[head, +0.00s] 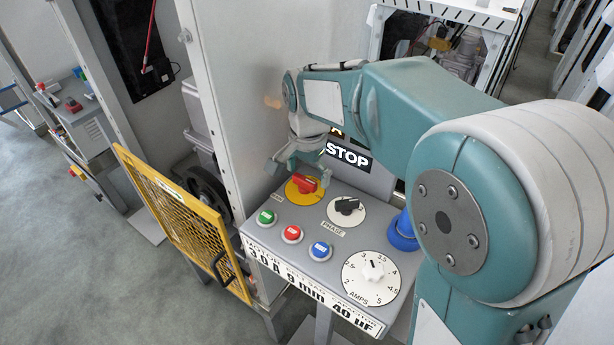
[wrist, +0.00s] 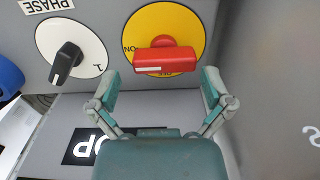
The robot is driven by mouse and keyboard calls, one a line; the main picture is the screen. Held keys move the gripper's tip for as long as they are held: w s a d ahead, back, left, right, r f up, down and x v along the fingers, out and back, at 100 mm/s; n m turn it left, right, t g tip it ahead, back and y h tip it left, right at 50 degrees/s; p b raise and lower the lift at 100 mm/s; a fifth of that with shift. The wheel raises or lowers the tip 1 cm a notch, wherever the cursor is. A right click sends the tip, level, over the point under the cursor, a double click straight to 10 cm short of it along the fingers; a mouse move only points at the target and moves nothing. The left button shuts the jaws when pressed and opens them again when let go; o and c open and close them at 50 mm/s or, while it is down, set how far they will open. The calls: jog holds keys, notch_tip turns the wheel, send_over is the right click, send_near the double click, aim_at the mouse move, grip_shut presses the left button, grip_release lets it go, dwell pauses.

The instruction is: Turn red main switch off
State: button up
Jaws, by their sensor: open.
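The red main switch (head: 305,184) is a red handle on a yellow round plate (head: 293,194) at the back left of the grey control panel (head: 325,245). In the wrist view the red handle (wrist: 165,60) lies crosswise on its yellow plate (wrist: 190,22), with "ON" lettered to its left. My gripper (wrist: 157,82) is open, its fingers to the left and right of the handle's near edge; I cannot tell whether they touch it. In the head view my gripper (head: 305,160) is just behind the switch, partly hidden by its own links.
A black phase switch (wrist: 67,62) on a white plate is beside the red switch. Green (head: 265,216), red (head: 291,233) and blue (head: 320,250) buttons, a white amps dial (head: 372,270) and a large blue knob (head: 402,232) share the panel. A STOP sign (head: 348,154) stands behind.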

jog(key=shift+a+f, duration=0.15)
jog(key=shift+f, duration=0.35)
jog(key=shift+a, duration=0.35)
jog(key=c, duration=0.7)
jog(key=shift+d, duration=0.15)
jog(key=shift+c, duration=1.3)
